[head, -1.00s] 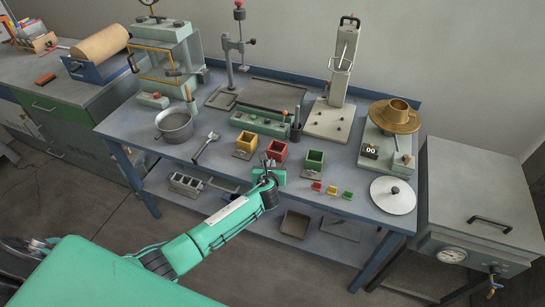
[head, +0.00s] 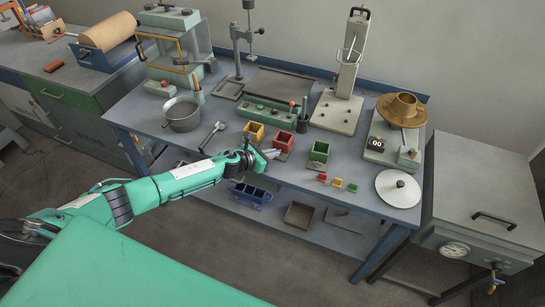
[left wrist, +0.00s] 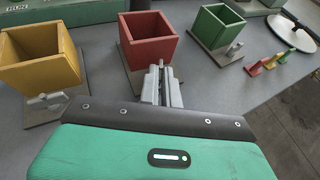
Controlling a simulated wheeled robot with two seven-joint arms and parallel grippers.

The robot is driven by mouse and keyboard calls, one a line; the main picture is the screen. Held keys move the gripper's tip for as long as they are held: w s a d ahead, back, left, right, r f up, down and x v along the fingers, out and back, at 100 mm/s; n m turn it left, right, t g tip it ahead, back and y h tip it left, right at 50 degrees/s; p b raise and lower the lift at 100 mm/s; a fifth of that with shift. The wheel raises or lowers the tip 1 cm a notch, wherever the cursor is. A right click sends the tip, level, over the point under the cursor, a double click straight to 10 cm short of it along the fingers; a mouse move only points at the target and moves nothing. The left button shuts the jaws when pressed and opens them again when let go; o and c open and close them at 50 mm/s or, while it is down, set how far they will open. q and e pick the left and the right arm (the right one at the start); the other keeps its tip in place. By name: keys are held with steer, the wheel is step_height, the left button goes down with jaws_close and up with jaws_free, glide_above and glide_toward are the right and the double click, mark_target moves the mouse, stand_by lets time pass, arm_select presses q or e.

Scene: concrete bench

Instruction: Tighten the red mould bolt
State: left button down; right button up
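The red mould (head: 284,142) is an open-topped cube between the yellow mould (head: 254,131) and the green mould (head: 319,151), near the bench's front edge. In the left wrist view the red mould (left wrist: 150,44) stands straight ahead of my left gripper (left wrist: 161,72). The two grey fingers are close together at the mould's near face, with a narrow dark gap between them. The red mould's bolt is mostly hidden by the fingers, so I cannot tell whether they hold it. In the head view my left gripper (head: 265,156) is at the mould's front. My right gripper is not in view.
The yellow mould's bolt (left wrist: 46,101) and the green mould's bolt (left wrist: 234,50) show at their fronts. Small coloured pieces (head: 337,183) and a pale disc (head: 398,189) lie to the right. A pot (head: 182,115) and a scoop-like tool (head: 212,134) are at left.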

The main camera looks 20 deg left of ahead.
arm_select(q)
steer(key=shift+m+h, duration=0.4)
steer(key=c, duration=1.9)
jaws_free()
steer(key=shift+w, duration=0.1)
steer(key=shift+a, duration=0.1)
steer(key=b+v, duration=0.3)
steer(key=v, duration=1)
steer(key=shift+a+r, duration=0.25)
steer(key=shift+r, duration=0.1)
